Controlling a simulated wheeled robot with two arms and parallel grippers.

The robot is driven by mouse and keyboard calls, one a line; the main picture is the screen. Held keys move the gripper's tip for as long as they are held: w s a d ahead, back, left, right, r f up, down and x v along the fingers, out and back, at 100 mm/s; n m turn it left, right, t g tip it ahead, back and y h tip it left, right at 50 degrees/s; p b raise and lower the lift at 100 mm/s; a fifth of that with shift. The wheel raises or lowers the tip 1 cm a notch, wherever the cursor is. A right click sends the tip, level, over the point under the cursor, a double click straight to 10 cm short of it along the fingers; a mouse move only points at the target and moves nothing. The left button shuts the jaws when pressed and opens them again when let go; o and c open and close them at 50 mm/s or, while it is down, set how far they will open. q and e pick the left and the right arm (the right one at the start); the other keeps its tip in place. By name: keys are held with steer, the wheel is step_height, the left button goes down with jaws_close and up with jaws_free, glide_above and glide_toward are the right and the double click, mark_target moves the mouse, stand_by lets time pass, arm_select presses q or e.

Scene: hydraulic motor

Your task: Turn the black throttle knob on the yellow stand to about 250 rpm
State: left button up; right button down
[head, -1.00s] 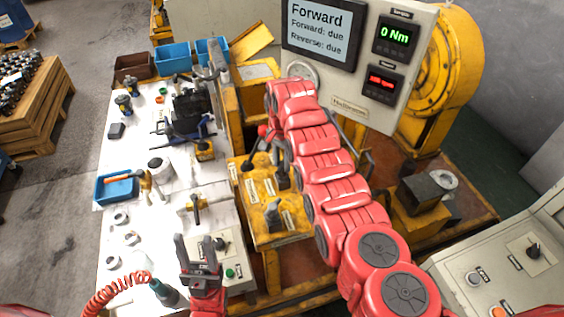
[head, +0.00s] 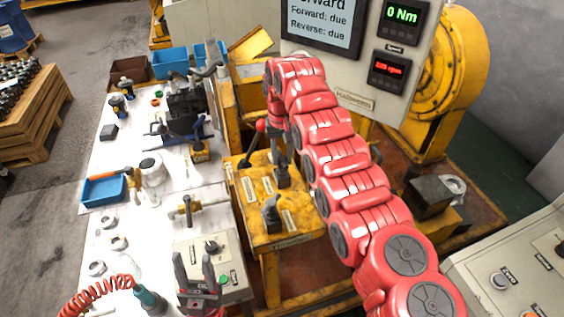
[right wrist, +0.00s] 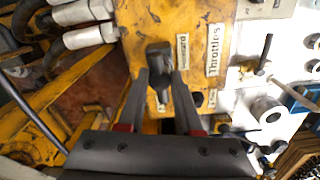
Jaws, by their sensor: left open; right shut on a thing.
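The yellow stand (head: 248,222) is in the middle of the head view, beside the white table. My right gripper (right wrist: 160,78) reaches down to the stand and is shut on a black knob (right wrist: 158,52), with a finger on each side of it. In the head view my right gripper (head: 282,172) is partly hidden by its own red arm. A second black knob (head: 271,212) stands nearer on the stand, clear of the gripper. A "Throttles" label (right wrist: 214,50) shows beside the held knob. My left gripper (head: 194,266) is open and empty near a grey control box.
The red rpm display (head: 389,69) is lit, but its digits are too blurred to read. The green display (head: 403,14) reads 0 Nm. The grey control box (head: 190,250) and a blue tray (head: 103,190) lie on the white table (head: 130,225).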

mark_target(281, 158)
steer(key=shift+n, duration=0.8)
steer(key=shift+b, duration=0.3)
steer(key=c, duration=0.6)
jaws_free()
steer(key=shift+r, duration=0.15)
steer(key=shift+r, duration=0.35)
step_height(281, 158, up, 2)
steer(key=shift+a+r, duration=0.1)
steer(key=shift+a, duration=0.05)
step_height(281, 158, up, 14)
steer(key=p, duration=1.4)
steer(key=shift+r+p, duration=0.2)
steer(key=shift+p, duration=0.15)
